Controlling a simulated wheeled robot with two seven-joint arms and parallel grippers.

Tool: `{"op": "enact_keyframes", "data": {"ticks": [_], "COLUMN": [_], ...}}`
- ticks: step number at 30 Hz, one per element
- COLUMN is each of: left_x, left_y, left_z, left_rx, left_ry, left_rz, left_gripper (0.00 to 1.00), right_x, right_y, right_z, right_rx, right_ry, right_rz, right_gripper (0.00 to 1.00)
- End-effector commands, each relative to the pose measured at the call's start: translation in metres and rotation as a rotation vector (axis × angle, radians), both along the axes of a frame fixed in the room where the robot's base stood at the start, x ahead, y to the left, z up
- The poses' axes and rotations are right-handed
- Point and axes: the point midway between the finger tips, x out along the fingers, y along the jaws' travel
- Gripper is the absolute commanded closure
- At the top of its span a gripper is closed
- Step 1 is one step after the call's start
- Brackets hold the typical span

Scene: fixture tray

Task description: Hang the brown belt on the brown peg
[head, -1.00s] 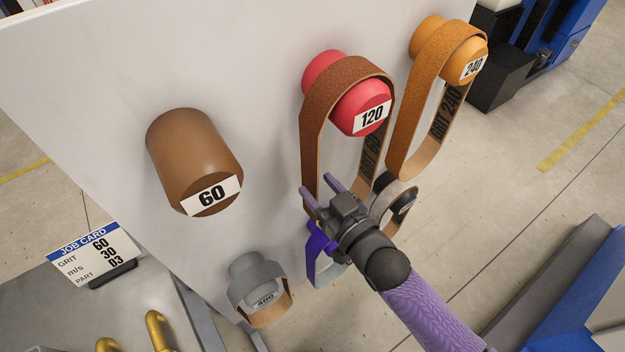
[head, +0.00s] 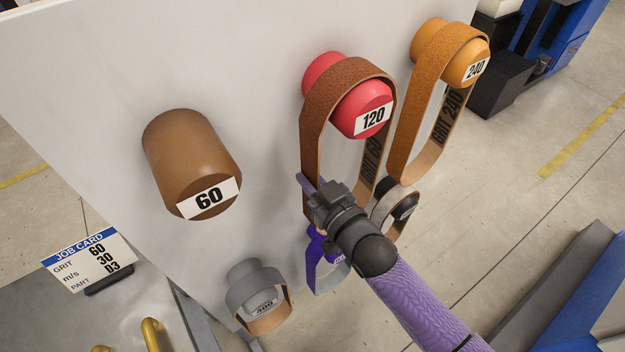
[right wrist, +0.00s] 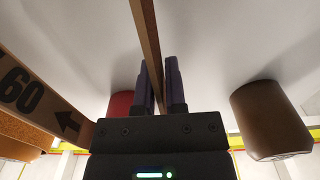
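The brown belt (head: 317,105) hangs as a long loop over the red peg (head: 322,70) labelled 120. The brown peg (head: 185,150) labelled 60 is bare, to the left on the white board; it also shows at right in the right wrist view (right wrist: 268,115). My right gripper (head: 309,187) is at the lower left strand of the brown belt. In the right wrist view a belt strand (right wrist: 146,35) runs between the two close-set fingers (right wrist: 159,85), which look shut on it. A printed 60 shows on the belt's other strand (right wrist: 40,100). My left gripper is not in view.
An orange belt hangs on the orange peg (head: 427,42) at right. Below are a dark peg (head: 404,207) with a belt, a purple belt (head: 316,246) close under my gripper, and a grey peg (head: 250,275) with a belt. A job card (head: 90,258) stands lower left.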

Motion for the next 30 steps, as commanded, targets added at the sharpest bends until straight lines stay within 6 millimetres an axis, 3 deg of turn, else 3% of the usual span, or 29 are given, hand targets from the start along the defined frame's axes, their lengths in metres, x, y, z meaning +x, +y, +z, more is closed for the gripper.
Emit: {"op": "enact_keyframes", "data": {"ticks": [4, 30], "left_x": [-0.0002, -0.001], "left_y": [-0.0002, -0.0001], "left_z": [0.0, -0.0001], "left_rx": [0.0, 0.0], "left_ry": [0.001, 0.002], "left_rz": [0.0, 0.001], "left_gripper": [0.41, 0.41], "right_x": [-0.0001, -0.0001], "right_y": [-0.0001, -0.0001], "right_z": [-0.0001, -0.0001], "right_rx": [0.0, 0.0], "right_ry": [0.0, 0.0], "right_rz": [0.0, 0.0], "right_gripper": [1.0, 1.0]}}
